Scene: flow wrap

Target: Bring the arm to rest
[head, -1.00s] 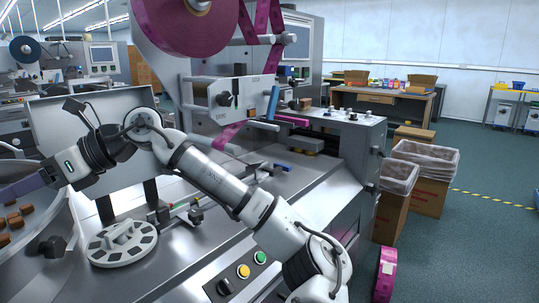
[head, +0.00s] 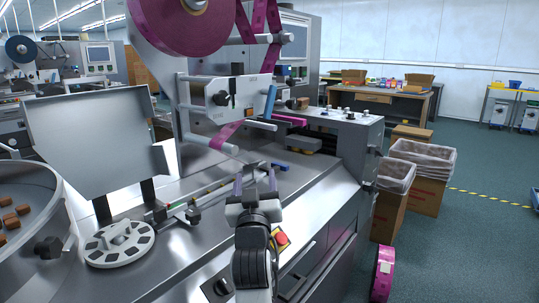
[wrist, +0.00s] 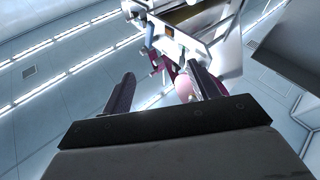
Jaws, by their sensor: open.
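My gripper (head: 256,182) is open and empty in the head view, with its two fingers pointing up and away above the front of the wrapping machine. My arm is folded upright near the bottom middle of the view. In the wrist view my gripper (wrist: 160,90) shows its two dark fingers spread apart with nothing between them. Beyond them, part of a machine (wrist: 215,40) and the ceiling are in view.
The wrapping machine (head: 330,190) carries a large purple film roll (head: 188,25). At left are a round feeder bowl (head: 60,205) with brown pieces and a slotted disc (head: 118,245). Lined bins (head: 390,205) and a purple roll (head: 383,275) stand on the right.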

